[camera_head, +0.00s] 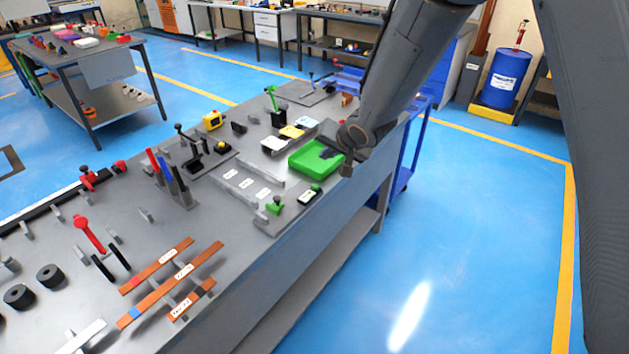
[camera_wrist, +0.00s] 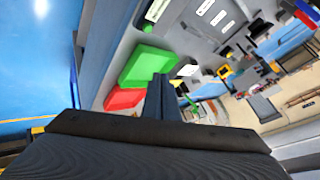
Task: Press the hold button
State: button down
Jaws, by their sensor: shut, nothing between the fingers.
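A small yellow and black button-like part (camera_head: 221,147) sits on a dark plate on the grey bench; I cannot tell whether it is the hold button. A black and white part with a green piece (camera_head: 310,195) lies near the bench's front edge, and its label is too small to read. My gripper (camera_head: 328,151) is at the green tray near the front edge, right of both parts. In the wrist view my gripper (camera_wrist: 161,92) shows shut fingers with nothing between them, in front of the green tray. Whether they touch the tray is unclear.
The green tray (camera_head: 304,160) stands on the bench (camera_head: 222,215). In the wrist view a red tray (camera_wrist: 124,98) is beside the green one. Lever clamps (camera_head: 187,140), red-brown bars (camera_head: 160,285) and tools crowd the bench. The blue floor (camera_head: 470,240) at right is clear.

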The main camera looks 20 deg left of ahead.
jog(key=a, duration=0.2)
jog(key=shift+s+a+r+y, duration=0.1)
jog(key=shift+a+y, duration=0.2)
jog(key=b, duration=0.8)
send_over(315, 187)
jog(key=f, duration=0.4)
jog(key=d+f, duration=0.1)
jog(key=f, duration=0.1)
jog(key=shift+s+f, duration=0.1)
jog(key=shift+s, duration=0.1)
jog(key=shift+f+b, duration=1.15)
jog(key=shift+f, duration=0.2)
jog(key=shift+f, duration=0.1)
jog(key=shift+f, duration=0.3)
